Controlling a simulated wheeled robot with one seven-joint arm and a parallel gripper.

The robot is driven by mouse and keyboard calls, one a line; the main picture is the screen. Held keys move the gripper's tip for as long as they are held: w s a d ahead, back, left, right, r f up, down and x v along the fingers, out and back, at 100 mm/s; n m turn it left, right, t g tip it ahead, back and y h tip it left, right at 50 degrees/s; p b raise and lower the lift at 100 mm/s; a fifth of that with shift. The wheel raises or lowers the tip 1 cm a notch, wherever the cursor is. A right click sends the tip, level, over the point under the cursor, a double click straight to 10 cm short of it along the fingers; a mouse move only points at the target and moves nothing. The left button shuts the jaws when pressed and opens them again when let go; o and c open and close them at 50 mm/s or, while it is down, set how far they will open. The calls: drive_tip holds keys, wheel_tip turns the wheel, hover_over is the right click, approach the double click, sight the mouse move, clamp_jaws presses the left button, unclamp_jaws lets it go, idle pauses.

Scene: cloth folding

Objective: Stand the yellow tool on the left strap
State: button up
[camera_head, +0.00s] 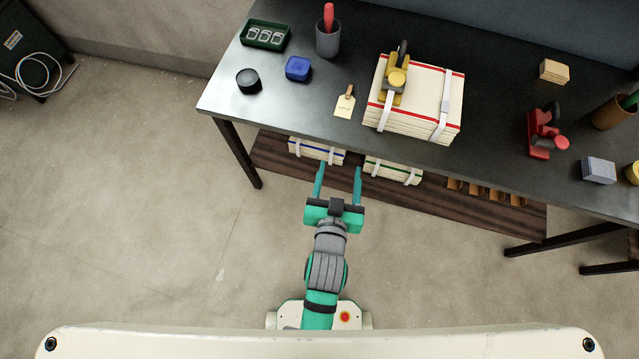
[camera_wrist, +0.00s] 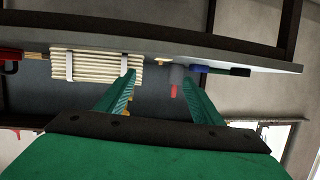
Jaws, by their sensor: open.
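The yellow tool (camera_head: 396,80), with a dark handle, stands on top of the tied cloth stack (camera_head: 425,95). It is over the line of the left strap (camera_head: 386,108), whose lower part shows in front of it. The right strap (camera_head: 444,105) is bare. My gripper (camera_head: 338,170) is open and empty, in front of the table and apart from the stack, below and left of it in the picture. The wrist view is upside down; it shows both open fingers (camera_wrist: 158,82) and the side of the stack (camera_wrist: 97,66). I cannot make out the yellow tool there.
The dark table (camera_head: 300,95) also bears a grey cup (camera_head: 327,42), a green tray (camera_head: 264,35), a blue box (camera_head: 298,68), a black puck (camera_head: 248,80), a tag (camera_head: 345,105) and a red tool (camera_head: 541,138). More cloth stacks lie on the lower shelf (camera_head: 450,200).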

drive_tip(key=s+a+n+y, duration=0.1)
drive_tip(key=s+a, duration=0.1)
drive_tip(key=s, duration=0.8)
drive_tip(key=s+a+n+t+y, duration=0.1)
drive_tip(key=s+a, duration=0.1)
drive_tip(key=s, duration=0.8)
drive_tip(key=shift+s+a+r, duration=0.15)
drive_tip(key=shift+a+r, duration=0.25)
drive_tip(key=shift+r, duration=0.05)
drive_tip(key=shift+c, duration=0.4)
